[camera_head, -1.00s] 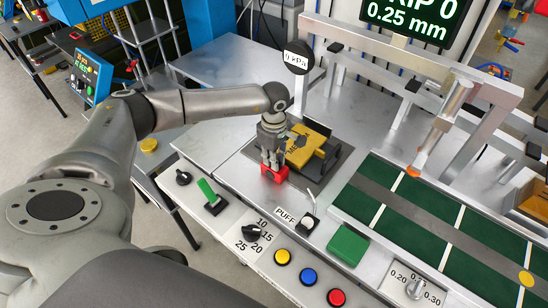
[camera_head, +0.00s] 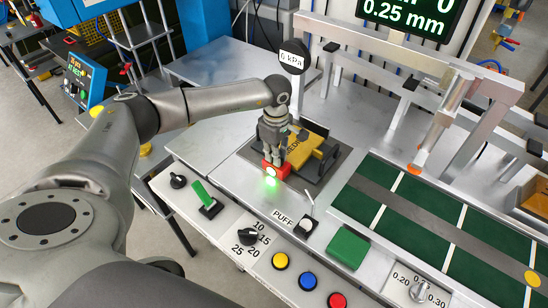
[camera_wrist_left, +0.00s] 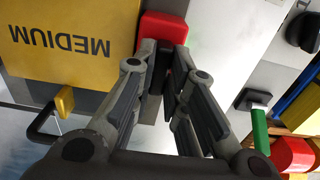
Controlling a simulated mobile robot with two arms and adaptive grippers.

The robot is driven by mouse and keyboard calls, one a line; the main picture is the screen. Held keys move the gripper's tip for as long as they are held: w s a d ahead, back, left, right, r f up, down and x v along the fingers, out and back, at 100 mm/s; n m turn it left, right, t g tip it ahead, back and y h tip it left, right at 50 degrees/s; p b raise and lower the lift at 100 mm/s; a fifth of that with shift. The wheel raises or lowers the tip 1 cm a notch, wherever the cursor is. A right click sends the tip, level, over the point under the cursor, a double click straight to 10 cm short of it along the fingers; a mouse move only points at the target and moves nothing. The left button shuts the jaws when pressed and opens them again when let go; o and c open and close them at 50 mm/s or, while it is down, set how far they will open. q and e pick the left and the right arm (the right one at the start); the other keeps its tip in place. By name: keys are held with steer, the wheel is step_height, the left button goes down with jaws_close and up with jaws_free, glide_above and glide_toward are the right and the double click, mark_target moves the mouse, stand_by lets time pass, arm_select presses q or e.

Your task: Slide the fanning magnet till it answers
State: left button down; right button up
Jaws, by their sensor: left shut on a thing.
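The fanning magnet is a yellow block marked MEDIUM (camera_wrist_left: 60,50), lying on a dark grey plate (camera_head: 318,186) on the bench; the yellow block also shows in the head view (camera_head: 304,153). A red block (camera_head: 268,170) sits at its near left corner, with a bright green light glowing at its lower front. My left gripper (camera_head: 272,158) is shut on this red block, which also shows in the left wrist view (camera_wrist_left: 164,27) between the fingertips. My right gripper is not in view.
A gauge (camera_head: 296,57) reads 6 kPa. The front panel holds a green lever (camera_head: 202,194), a black dial (camera_head: 234,237), a PUFF switch (camera_head: 304,228), a green pad (camera_head: 348,247) and coloured buttons. A green striped conveyor (camera_head: 430,220) lies to the right under a metal frame.

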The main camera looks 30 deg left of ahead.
arm_select(q)
steer(key=c, duration=1.5)
jaws_free()
steer(key=shift+s, duration=0.1)
steer(key=shift+o, duration=0.2)
step_height(320, 180, up, 12)
